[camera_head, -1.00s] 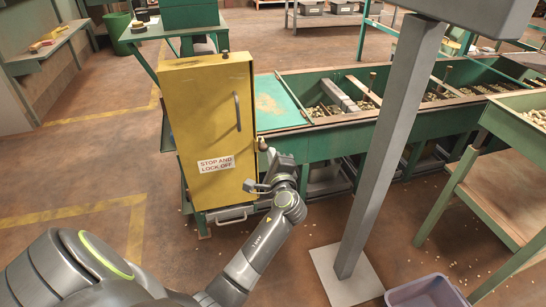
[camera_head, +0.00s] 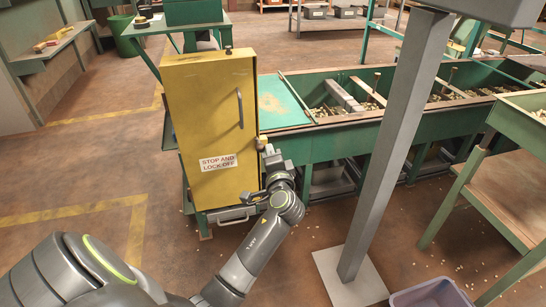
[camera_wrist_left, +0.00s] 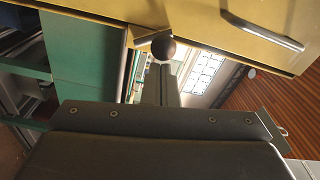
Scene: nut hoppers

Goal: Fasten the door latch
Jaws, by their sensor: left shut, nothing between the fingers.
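The yellow cabinet door (camera_head: 208,112) stands upright and looks closed in the head view, with a "STOP AND LOCK OFF" label (camera_head: 218,162) and a grey bar handle (camera_head: 240,108). The latch knob (camera_head: 262,142) is at the door's right edge. In the left wrist view the knob (camera_wrist_left: 163,48) is dark and round, on a short lever beside the yellow panels. My left gripper (camera_head: 269,152) is shut and empty, its fingertips at or very near the knob; I cannot tell whether they touch. The fingers partly hide the latch. My right gripper is in neither view.
A green hopper bench (camera_head: 300,142) with nuts runs to the right behind the cabinet. A grey post (camera_head: 385,150) stands right of my left arm. A grey-purple bin (camera_head: 432,295) is at the bottom right. The floor left of the cabinet is mostly clear.

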